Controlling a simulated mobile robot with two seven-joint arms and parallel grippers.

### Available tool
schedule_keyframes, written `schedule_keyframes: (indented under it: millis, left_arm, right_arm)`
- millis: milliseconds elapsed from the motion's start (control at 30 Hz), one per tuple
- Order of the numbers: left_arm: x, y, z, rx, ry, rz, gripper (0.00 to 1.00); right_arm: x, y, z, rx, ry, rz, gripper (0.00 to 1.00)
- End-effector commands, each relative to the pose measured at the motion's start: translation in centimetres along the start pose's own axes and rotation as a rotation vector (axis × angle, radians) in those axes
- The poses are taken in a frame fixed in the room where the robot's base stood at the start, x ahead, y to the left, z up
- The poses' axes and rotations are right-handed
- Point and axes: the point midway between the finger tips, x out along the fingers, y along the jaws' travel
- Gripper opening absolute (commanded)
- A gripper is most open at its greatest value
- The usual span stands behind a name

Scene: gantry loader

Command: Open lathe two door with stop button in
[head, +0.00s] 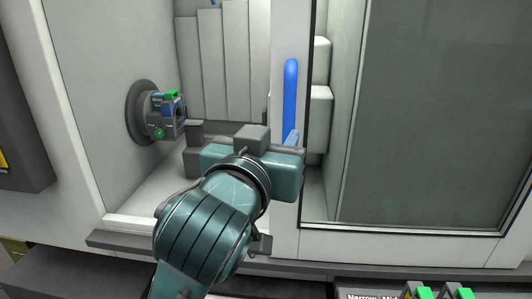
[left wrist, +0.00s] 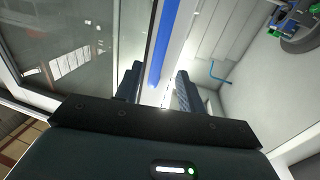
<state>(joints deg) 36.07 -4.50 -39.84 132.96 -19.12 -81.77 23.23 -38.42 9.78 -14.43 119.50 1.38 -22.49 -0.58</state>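The lathe door has a pale frame (head: 287,205) and a large grey window (head: 430,110). A vertical blue handle (head: 290,95) is on the frame's left edge. To its left the opening is uncovered and shows the chuck (head: 143,112), with a grey, blue and green part at it. My left gripper (head: 291,138) is at the handle's lower end. In the left wrist view the blue handle (left wrist: 163,45) runs between the spread fingers of my gripper (left wrist: 159,76), with gaps visible. The stop button and my right gripper are not in view.
A ledge (head: 125,243) runs below the opening. Green-topped items (head: 422,292) stand beside a label reading "Narrow, Mid" at the bottom right. A dark panel (head: 20,120) stands at far left. The lathe interior beside the chuck is partly hidden by my arm.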

Motion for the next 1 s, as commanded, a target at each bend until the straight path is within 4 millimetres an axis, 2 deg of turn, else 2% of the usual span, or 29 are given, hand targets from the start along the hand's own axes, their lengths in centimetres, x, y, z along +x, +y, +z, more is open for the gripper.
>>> schedule_keyframes:
  millis: [100, 233, 667, 767, 833, 933, 1000]
  left_arm:
    - [-1.9, 0.1, 0.1, -0.001, 0.001, 0.002, 0.39]
    - [-3.0, 0.0, 0.0, 0.0, 0.0, 0.0, 0.39]
    - [-3.3, -0.2, 0.5, -0.002, -0.014, -0.004, 0.39]
    - [-2.9, -1.3, 3.0, -0.01, -0.085, -0.018, 0.39]
    - [-2.8, -2.8, 6.4, -0.022, -0.178, -0.037, 0.39]
    - [-3.5, -5.3, 13.1, -0.037, -0.357, -0.067, 0.39]
    - [-4.9, -7.0, 18.1, -0.044, -0.492, -0.087, 0.39]
  right_arm:
    - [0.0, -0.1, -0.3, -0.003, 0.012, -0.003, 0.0]
    - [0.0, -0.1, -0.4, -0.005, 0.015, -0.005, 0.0]
    - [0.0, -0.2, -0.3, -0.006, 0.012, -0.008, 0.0]
    - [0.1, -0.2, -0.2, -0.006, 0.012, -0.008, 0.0]
    - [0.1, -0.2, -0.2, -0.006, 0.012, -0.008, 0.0]
    - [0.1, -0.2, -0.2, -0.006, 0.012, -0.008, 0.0]
    - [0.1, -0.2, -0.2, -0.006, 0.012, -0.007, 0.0]
